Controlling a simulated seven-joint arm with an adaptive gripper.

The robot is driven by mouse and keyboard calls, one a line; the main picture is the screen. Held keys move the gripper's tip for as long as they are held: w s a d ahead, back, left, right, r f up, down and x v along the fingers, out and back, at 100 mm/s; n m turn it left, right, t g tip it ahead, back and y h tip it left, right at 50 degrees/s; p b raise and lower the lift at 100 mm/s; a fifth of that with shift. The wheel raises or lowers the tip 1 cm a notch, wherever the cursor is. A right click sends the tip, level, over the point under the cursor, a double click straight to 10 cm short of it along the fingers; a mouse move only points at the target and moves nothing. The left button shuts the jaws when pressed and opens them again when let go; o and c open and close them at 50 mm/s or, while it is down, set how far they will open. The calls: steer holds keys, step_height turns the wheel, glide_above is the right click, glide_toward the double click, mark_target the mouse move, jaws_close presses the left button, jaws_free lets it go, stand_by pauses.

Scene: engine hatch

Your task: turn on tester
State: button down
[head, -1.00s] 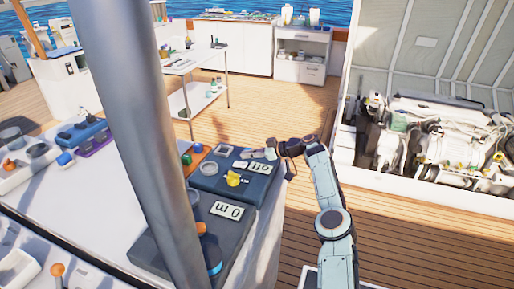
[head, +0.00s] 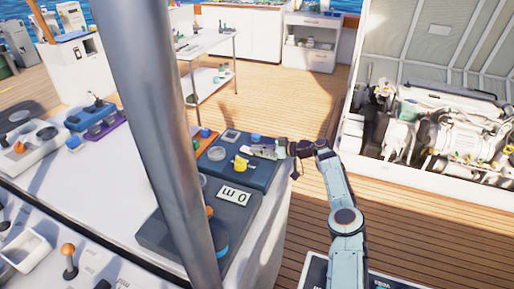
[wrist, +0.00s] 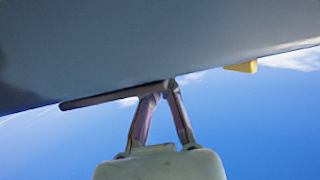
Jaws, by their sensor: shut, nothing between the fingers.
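The tester appears to be the blue box (head: 230,181) on the white counter, though no label confirms this. A yellow knob (head: 240,163), a round grey part (head: 217,153) and a blue button (head: 255,137) are on its top. In the wrist view the gripper (wrist: 162,88) is shut and empty against a large grey-blue surface (wrist: 150,45). A yellow piece (wrist: 242,67) shows to its right.
A metal post (head: 155,130) hides part of the counter. An open engine hatch (head: 440,130) is at right. Wooden deck (head: 285,85) lies clear beyond.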

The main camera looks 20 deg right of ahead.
steer(key=shift+r, duration=0.5)
steer(key=r, duration=0.3)
steer(key=shift+s+d, duration=0.2)
steer(key=shift+d, duration=0.05)
steer(key=s+d, duration=0.7)
steer(key=shift+r, duration=0.4)
